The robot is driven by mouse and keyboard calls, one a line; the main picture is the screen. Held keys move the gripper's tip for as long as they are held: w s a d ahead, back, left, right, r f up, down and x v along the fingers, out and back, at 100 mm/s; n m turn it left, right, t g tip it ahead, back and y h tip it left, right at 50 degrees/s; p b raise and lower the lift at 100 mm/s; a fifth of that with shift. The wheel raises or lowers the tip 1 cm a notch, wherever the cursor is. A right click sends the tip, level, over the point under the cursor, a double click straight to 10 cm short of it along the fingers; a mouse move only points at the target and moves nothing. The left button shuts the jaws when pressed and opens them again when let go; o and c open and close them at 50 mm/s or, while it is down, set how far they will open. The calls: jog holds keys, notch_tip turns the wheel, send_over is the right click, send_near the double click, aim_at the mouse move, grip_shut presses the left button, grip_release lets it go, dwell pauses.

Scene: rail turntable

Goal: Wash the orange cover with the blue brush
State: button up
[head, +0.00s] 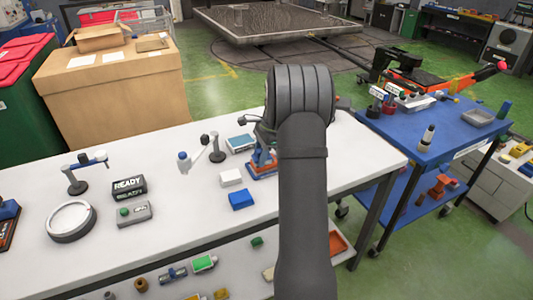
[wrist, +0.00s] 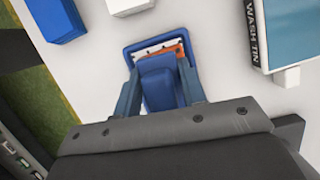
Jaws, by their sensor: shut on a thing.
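My gripper (wrist: 160,92) is shut on the blue brush (wrist: 162,80), with one finger on each side of it. The brush is over a small blue-rimmed tray (wrist: 131,50) on the white bench. A strip of the orange cover (wrist: 180,50) shows in the tray just beyond the brush. The brush hides the rest of the cover; I cannot tell whether they touch. The wash tin (wrist: 300,35), labelled and holding a blue-grey surface, is to the right in the wrist view. It also shows left of my arm in the head view (head: 240,143).
A blue block (head: 241,200) and a white block (head: 231,177) lie close by on the bench. A small stand (head: 217,150) is left of the tin. A READY sign (head: 128,187) and a round ring (head: 71,221) are farther left. A blue cart (head: 440,130) stands at right.

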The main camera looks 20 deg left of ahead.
jog(key=shift+s+a+r, duration=0.1)
jog(key=shift+s+a, duration=0.9)
jog(key=shift+s, duration=0.1)
notch_tip(320, 180, up, 8)
jog(key=shift+d, duration=0.15)
